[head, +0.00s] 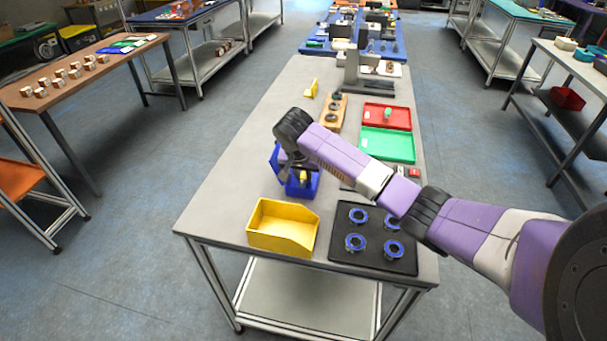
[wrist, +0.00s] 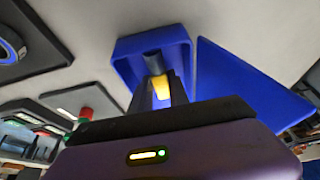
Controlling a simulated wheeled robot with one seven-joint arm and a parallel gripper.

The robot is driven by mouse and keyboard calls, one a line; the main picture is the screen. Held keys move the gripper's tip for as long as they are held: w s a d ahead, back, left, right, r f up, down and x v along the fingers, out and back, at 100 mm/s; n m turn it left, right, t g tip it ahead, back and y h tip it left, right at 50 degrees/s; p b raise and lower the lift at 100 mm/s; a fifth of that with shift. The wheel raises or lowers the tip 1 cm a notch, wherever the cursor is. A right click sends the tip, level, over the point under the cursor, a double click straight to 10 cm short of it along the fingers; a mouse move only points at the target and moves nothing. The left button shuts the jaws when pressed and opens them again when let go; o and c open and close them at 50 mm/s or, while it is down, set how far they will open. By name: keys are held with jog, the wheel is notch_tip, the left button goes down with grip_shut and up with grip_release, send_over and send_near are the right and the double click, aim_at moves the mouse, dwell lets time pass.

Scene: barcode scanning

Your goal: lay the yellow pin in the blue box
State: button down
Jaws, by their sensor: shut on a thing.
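The blue box (head: 312,189) stands on the grey bench behind the yellow bin, partly hidden by my arm. In the wrist view the open blue box (wrist: 185,50) lies beyond my fingertips, beside a flat blue panel (wrist: 245,85). My gripper (head: 300,177) points down at the box. It is shut on the yellow pin (wrist: 160,87), which shows between the fingers in the wrist view; a dark round piece sits at its far end. The pin (head: 303,175) also shows small in the head view. I cannot tell whether it touches the box floor.
An open yellow bin (head: 283,228) stands in front of the box. A black mat (head: 375,262) with several blue-rimmed rings lies to its right. Green (head: 388,145) and red (head: 388,117) trays and a wooden block (head: 331,113) lie further back. The bench left of the box is clear.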

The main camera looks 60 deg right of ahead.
jog(key=shift+f, duration=0.1)
jog(key=shift+f, duration=0.25)
jog(key=c, duration=1.3)
grip_release()
jog(key=shift+o, duration=0.2)
jog(key=shift+r, duration=0.1)
jog(key=shift+r, duration=0.45)
jog(key=v, duration=1.1)
jog(key=shift+r+b, duration=0.3)
jog(key=shift+r, duration=0.05)
jog(key=shift+s+a, duration=0.1)
jog(key=shift+a, duration=0.05)
